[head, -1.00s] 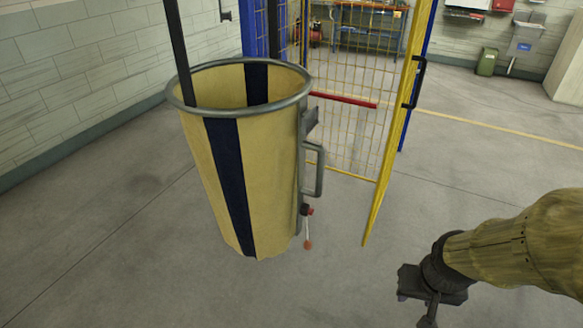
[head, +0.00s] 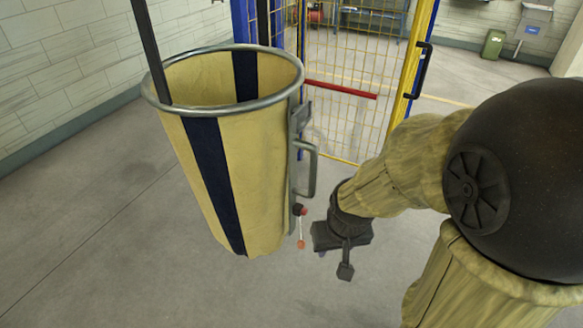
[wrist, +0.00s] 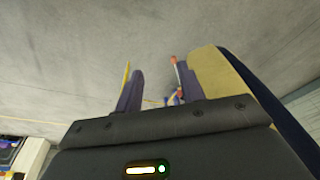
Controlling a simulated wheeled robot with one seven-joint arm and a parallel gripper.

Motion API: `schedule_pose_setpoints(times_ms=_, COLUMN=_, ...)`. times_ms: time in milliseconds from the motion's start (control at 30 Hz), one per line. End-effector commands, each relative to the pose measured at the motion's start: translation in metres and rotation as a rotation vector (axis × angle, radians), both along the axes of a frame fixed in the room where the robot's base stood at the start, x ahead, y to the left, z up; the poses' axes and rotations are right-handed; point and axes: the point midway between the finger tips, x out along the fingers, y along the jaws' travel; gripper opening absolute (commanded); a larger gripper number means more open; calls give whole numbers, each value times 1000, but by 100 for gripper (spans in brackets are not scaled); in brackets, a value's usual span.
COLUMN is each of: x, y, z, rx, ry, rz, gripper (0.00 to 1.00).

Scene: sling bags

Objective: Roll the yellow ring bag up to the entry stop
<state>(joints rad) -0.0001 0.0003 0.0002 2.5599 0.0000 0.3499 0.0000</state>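The yellow ring bag (head: 182,170) stands tall at left centre in the head view, with dark blue stripes and a grey metal ring (head: 225,119) round its open top. A grey handle (head: 310,168) is on its right side, with a small red-knobbed lever (head: 301,228) below. My gripper (head: 335,264) is lower right of the handle, apart from the bag. In the wrist view, my gripper (wrist: 160,90) has its two fingers spread with nothing held; the bag (wrist: 218,78) is beside the right finger. I cannot make out the entry stop for certain.
A yellow mesh gate (head: 345,70) with a black handle (head: 419,70) stands behind the bag. A red bar (head: 341,89) crosses the mesh. A block wall (head: 60,90) runs along the left. The grey floor in front of the bag is clear. A green bin (head: 493,43) is far back.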

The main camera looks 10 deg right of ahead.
Motion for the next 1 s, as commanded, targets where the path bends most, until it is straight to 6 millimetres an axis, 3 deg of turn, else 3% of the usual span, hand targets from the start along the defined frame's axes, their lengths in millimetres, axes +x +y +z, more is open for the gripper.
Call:
schedule_pose_setpoints(times_ms=433, x=0, y=0, z=0, rx=0, ry=0, rz=0, gripper=39)
schedule_pose_setpoints(times_ms=567, x=11, y=-6, z=1, rx=-14, ry=-28, rz=4, gripper=39)
schedule_pose_setpoints(times_ms=667, x=36, y=-17, z=3, rx=-46, ry=-97, rz=27, gripper=39)
schedule_pose_setpoints(times_ms=1000, x=182, y=-89, z=24, rx=-148, ry=-551, rz=237, gripper=39)
